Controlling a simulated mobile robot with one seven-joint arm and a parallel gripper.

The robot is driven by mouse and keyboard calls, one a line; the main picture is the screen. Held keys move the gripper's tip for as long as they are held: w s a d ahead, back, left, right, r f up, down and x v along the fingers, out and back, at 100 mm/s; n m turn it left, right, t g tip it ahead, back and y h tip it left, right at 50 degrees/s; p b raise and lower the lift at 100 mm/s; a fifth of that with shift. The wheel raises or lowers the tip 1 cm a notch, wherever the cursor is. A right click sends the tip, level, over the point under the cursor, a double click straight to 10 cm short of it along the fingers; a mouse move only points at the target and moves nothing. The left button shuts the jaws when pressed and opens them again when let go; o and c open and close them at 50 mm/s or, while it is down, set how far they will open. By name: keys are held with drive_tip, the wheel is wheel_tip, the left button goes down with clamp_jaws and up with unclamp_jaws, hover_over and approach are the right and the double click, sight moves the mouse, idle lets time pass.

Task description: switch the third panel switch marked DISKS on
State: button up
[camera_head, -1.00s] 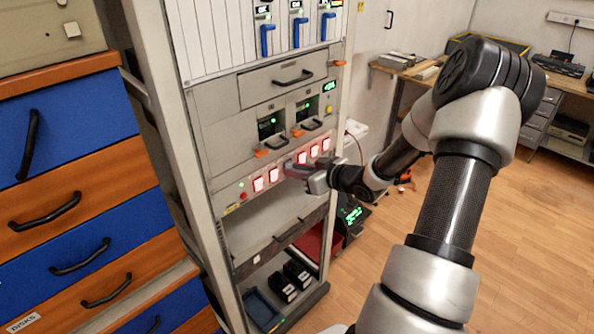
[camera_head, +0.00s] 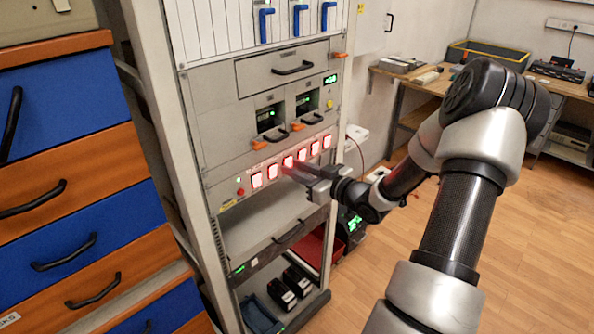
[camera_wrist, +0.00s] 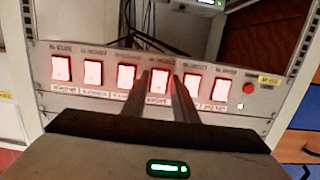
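A row of several red-lit rocker switches sits on the rack panel in the head view. The third switch from the left (camera_head: 288,162) is in front of my gripper (camera_head: 293,172). The wrist view shows the row turned around, with the red round button at the right. There the third switch from that button (camera_wrist: 160,82) shows between the two finger ends of my gripper (camera_wrist: 161,80). The fingers are apart with nothing between them. Whether they touch the panel cannot be told. The small labels are too blurred to read.
The red button (camera_head: 240,191) is at the row's left end. Orange-handled modules (camera_head: 272,120) are above, and an open shelf (camera_head: 265,225) is below. Blue and orange drawers (camera_head: 70,195) stand at left. A workbench (camera_head: 420,80) is at back right, with clear floor before it.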

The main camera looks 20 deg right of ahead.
drive_tip(key=shift+o, duration=1.1)
drive_tip(key=v, duration=1.7)
drive_tip(key=shift+s, duration=0.25)
